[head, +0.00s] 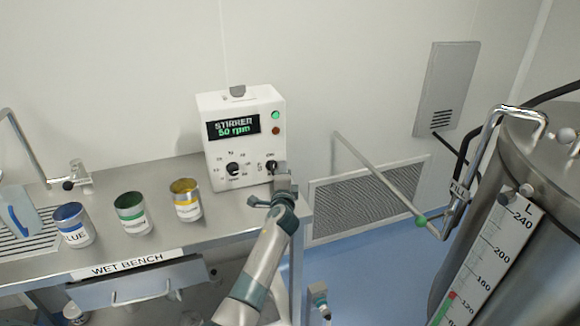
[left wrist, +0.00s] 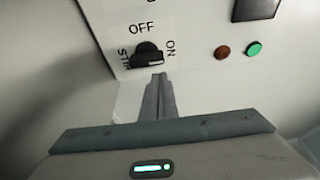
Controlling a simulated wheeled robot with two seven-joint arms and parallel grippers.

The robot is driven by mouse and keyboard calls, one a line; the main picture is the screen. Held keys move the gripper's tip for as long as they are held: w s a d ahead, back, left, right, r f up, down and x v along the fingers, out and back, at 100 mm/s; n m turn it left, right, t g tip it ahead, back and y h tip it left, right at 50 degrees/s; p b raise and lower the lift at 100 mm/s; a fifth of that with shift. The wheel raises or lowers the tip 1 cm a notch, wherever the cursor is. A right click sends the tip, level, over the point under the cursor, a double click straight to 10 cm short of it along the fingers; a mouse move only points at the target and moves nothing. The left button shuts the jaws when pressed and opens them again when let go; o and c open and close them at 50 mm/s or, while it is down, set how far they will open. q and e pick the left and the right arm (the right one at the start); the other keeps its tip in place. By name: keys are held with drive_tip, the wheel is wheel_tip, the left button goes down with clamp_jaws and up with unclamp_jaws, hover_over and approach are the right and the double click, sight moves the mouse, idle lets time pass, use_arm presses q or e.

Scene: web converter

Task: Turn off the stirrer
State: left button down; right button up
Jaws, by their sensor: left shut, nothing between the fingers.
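The stirrer control box (head: 216,187) is white and stands upright on the bench against the wall. Its display (head: 233,126) reads "STIRRER 50 rpm" in lit letters. A black speed knob (head: 234,169) is at its lower left. The black stir switch (left wrist: 147,54) has OFF and ON printed around it; its pointer position is not clear. My left gripper (head: 281,178) is at the box's lower right, by that switch. In the left wrist view its shut, empty fingers (left wrist: 158,80) end right at the switch; contact cannot be told. My right gripper (head: 318,290) appears small below the bench.
A green lamp (head: 275,115) is bright above a dull red lamp (head: 276,131). Blue (head: 75,226), green (head: 133,214) and yellow (head: 186,200) cans stand on the wet bench (head: 110,257), left of my arm. A steel tank (head: 480,190) with a level scale stands at right.

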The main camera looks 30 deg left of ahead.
use_arm(q)
drive_tip(key=shift+s+a, duration=0.35)
drive_tip(key=shift+s, duration=0.05)
drive_tip(key=shift+f, duration=0.1)
drive_tip(key=shift+b, duration=0.4)
drive_tip(key=shift+s+a+n+b, duration=0.1)
drive_tip(key=shift+n+b, duration=0.6)
drive_tip(key=shift+b, duration=0.25)
